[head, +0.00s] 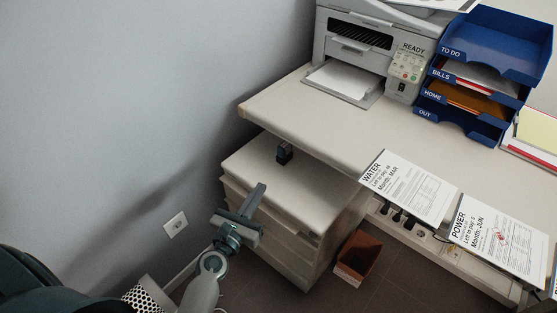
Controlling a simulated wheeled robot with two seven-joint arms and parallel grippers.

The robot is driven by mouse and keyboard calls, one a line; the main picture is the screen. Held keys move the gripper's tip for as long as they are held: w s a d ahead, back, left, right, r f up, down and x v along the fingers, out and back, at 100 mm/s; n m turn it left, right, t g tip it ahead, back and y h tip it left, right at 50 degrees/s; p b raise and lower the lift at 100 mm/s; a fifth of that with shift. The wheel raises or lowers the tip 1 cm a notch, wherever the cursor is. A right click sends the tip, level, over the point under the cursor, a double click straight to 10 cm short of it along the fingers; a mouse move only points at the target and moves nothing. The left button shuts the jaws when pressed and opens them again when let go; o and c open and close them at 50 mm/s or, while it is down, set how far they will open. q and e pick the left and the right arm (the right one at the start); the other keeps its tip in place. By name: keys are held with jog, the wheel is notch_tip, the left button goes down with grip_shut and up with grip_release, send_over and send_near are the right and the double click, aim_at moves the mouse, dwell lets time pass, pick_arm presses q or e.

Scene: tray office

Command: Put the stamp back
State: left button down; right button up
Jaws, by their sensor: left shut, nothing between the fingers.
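A small dark stamp (284,152) with a bluish side stands on the light top of the drawer cabinet (320,195), near its back edge beside the desk. My left gripper (254,198) is in front of the cabinet, toward the left and below the stamp in the picture. Its fingers are shut with nothing between them, and it is apart from the stamp. My right gripper is not in view.
The desk (300,115) carries a printer (350,45), a blue tray stack (490,55), a WATER sheet (410,185) and a POWER sheet (500,240) with a red mark. A brown bin (358,258) stands on the floor. Most of the cabinet top is clear.

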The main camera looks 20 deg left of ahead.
pick_arm(q)
send_near(283, 153)
jog(key=w, duration=0.5)
jog(key=shift+w+d+r, duration=0.1)
jog(key=shift+w+d, duration=0.05)
jog(key=shift+d, duration=0.05)
jog(key=shift+w, duration=0.55)
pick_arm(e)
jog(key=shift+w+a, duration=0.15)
pick_arm(q)
jog(key=shift+w, duration=0.25)
jog(key=w, duration=0.3)
jog(key=w+b, duration=0.1)
jog(key=w, duration=0.3)
jog(key=w+b, duration=0.1)
jog(key=w, duration=0.3)
jog(key=shift+d, duration=0.35)
jog(key=shift+w, duration=0.45)
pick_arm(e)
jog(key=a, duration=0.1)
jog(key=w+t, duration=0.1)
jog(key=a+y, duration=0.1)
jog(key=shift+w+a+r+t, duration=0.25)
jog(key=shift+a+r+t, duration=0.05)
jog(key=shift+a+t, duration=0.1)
pick_arm(q)
jog(key=shift+s+d, duration=0.1)
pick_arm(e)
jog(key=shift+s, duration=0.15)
